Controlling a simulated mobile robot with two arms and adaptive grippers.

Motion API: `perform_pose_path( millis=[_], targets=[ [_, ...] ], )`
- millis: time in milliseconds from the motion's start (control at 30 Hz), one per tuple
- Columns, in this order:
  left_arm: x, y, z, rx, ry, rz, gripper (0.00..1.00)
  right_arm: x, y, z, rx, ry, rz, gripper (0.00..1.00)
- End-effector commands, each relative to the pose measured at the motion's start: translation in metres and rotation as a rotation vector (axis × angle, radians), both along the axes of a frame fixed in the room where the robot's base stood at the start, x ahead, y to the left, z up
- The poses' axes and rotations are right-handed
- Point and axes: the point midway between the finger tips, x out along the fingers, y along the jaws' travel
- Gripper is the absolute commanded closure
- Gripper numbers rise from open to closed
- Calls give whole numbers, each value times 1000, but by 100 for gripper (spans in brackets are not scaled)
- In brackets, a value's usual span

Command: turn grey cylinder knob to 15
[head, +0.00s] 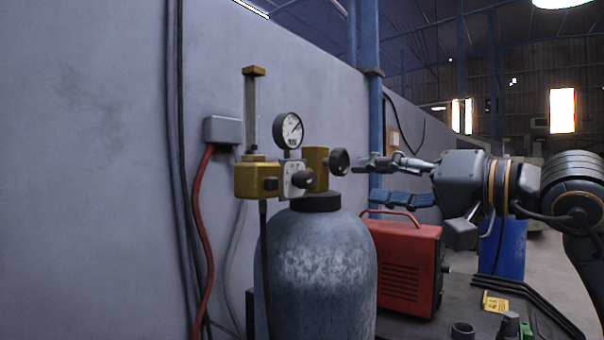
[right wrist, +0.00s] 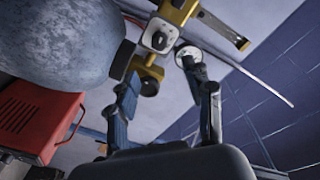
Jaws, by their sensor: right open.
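The grey cylinder (head: 318,265) stands upright with brass valve fittings on top; it also shows in the right wrist view (right wrist: 60,40). A black knob (head: 303,180) sits on a white marked dial plate (head: 291,190) at the front of the fittings; its numbers are too small to read. The knob shows in the right wrist view (right wrist: 158,41) too. A second round black knob (head: 339,161) sticks out to the right. My right gripper (head: 363,181) is open and empty, just right of the fittings, its fingers (right wrist: 160,75) pointing at them. My left gripper is not in view.
A round gauge (head: 289,130) stands above the fittings, beside a clear upright tube (head: 251,115). A red machine (head: 408,262) stands right of the cylinder, below my right gripper. A grey wall (head: 90,170) with a red hose (head: 197,220) is behind.

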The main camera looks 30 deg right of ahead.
Motion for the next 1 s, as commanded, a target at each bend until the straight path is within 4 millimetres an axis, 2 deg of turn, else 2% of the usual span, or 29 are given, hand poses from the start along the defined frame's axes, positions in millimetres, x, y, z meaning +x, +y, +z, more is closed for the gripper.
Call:
perform_pose_path(
  millis=[33,100,233,333,500,700,1000],
  targets=[
    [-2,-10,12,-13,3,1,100,9,4,6,1,3,4,49],
    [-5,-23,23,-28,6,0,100,23,8,7,2,4,6,49],
    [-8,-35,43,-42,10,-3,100,49,16,7,4,3,8,49],
    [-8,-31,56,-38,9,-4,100,68,22,7,5,3,10,49],
    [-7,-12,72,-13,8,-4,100,96,30,5,6,2,8,49],
    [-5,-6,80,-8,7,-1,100,112,34,2,4,0,5,49],
    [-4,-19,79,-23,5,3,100,115,35,0,2,1,4,49]
  ],
)
